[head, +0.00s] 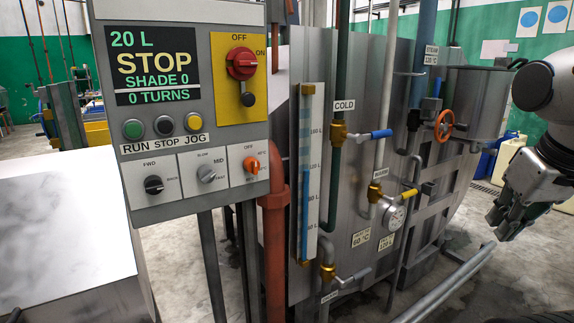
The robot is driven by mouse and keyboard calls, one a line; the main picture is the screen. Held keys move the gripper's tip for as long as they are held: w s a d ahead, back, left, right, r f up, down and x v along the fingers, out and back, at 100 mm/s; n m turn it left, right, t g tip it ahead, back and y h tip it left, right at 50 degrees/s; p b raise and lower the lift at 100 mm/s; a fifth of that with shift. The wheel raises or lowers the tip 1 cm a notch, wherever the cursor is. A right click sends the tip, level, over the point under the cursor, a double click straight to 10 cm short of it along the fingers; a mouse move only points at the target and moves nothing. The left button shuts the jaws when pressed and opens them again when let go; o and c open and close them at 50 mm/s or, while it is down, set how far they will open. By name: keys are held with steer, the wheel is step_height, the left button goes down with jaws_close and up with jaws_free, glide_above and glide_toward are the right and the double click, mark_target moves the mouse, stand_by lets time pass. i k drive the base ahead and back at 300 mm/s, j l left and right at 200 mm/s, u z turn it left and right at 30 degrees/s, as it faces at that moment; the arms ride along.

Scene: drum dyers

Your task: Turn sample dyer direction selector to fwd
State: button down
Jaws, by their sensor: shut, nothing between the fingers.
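The direction selector is a black rotary knob (153,184) on a white plate at the lower left of the grey control panel (180,212). A FWD label sits at the plate's upper left. Another small label lies to the knob's right, too small to read surely. I cannot tell surely which label the knob points to. My gripper (506,226) is at the right edge, dark, pointing down, shut and empty. It is far to the right of the panel and touches nothing visible.
Beside the selector are a grey speed knob (207,174) and an orange knob (251,164). Above are the RUN, STOP and JOG buttons (163,128), a display (153,66) and a red switch (241,63). Pipes, valves and a steel vessel (359,175) stand between panel and gripper.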

mark_target(153, 184)
steer(key=u, duration=1.3)
